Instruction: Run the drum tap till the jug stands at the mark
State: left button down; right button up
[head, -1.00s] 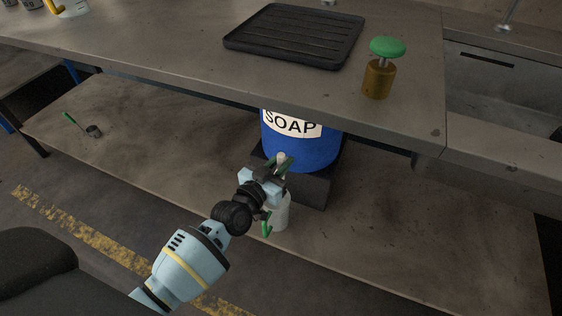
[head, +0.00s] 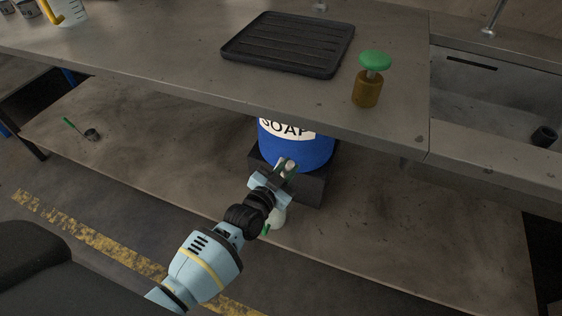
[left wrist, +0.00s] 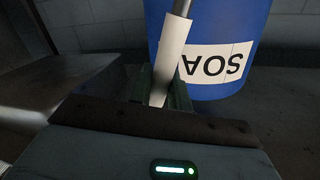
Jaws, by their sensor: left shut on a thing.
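The blue soap drum (head: 297,148) lies under the worktop on a dark block. It also fills the upper part of the left wrist view (left wrist: 215,85). My left gripper (head: 286,170) is in front of the drum's lower part. In the left wrist view, its fingers (left wrist: 162,92) are shut on a white sleeve on a metal rod, which looks like the tap lever (left wrist: 173,50). A pale jug (head: 279,217) with a green handle stands low beneath the gripper, mostly hidden by it. Its level and mark cannot be made out. My right gripper is not in view.
The worktop edge overhangs the drum. On the worktop are a black ribbed tray (head: 288,45), a brown pot with a green knob (head: 367,92) and a clear measuring jug (head: 72,12). A sink (head: 490,85) is at right. The lower shelf (head: 180,150) is largely bare left of the drum.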

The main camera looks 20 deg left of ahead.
pick_arm(q)
jog(key=shift+d+f+m+g+y+p, duration=0.15)
jog(key=shift+d+f+m+p, duration=0.15)
jog(key=shift+d+m, duration=0.25)
jog(key=shift+d+f+m+g+y+p, duration=0.15)
jog(key=shift+d+m+p, duration=0.2)
jog(key=shift+d+m, duration=0.15)
jog(key=shift+s, duration=0.1)
jog(key=c, duration=1.4)
grip_release()
jog(key=shift+o, duration=0.2)
jog(key=shift+a, duration=0.1)
jog(key=p+v, duration=0.1)
jog(key=v, duration=0.6)
jog(key=shift+s+p, duration=0.35)
jog(key=shift+s, duration=0.05)
